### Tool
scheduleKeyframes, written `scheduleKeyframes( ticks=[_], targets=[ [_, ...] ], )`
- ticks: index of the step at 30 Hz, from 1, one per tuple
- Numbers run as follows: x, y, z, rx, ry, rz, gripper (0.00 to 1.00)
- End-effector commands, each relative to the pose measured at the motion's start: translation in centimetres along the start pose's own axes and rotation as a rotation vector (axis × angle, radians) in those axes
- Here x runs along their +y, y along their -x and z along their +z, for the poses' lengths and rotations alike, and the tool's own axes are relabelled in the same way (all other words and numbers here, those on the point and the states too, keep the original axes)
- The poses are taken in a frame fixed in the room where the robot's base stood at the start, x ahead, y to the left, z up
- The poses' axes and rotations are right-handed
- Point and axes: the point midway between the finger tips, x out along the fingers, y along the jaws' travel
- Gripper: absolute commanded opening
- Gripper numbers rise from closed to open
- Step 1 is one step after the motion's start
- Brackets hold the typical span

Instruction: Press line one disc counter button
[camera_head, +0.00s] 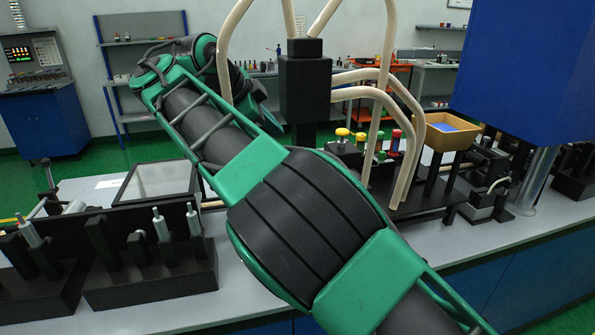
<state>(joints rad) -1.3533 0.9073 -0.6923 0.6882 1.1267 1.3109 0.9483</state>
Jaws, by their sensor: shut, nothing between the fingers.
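No label for a line one disc counter button is readable here. Candidates show on the bench: a yellow-topped knob (342,134) and small red and green pieces (395,142) stand on a black block behind my arm. A wall-side console (38,85) at the far left has a lit display (18,54) and rows of small controls, too small to tell apart. My green and black arm crosses the middle of the view and bends back at the upper left. My gripper cannot be made out; the arm hides part of the bench.
A grey bench (540,222) runs across the front. Black fixtures with grey pins (160,224) stand at left, beside a framed pale panel (160,178). Cream tubes (408,105) hang by a black post (305,85). A tan bin (447,133) and large blue box (530,65) stand right.

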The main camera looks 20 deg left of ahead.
Motion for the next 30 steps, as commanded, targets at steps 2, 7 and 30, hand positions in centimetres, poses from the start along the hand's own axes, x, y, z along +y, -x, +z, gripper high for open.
scheduleKeyframes(
  ticks=[2,7,30],
  targets=[
    [-0.1,0.5,-0.3,0.014,-0.026,-0.009,0.00],
    [0.0,0.9,-0.4,0.019,-0.040,-0.013,0.00],
    [2.2,-2.4,2.0,0.017,-0.036,-0.009,0.00]
  ],
)
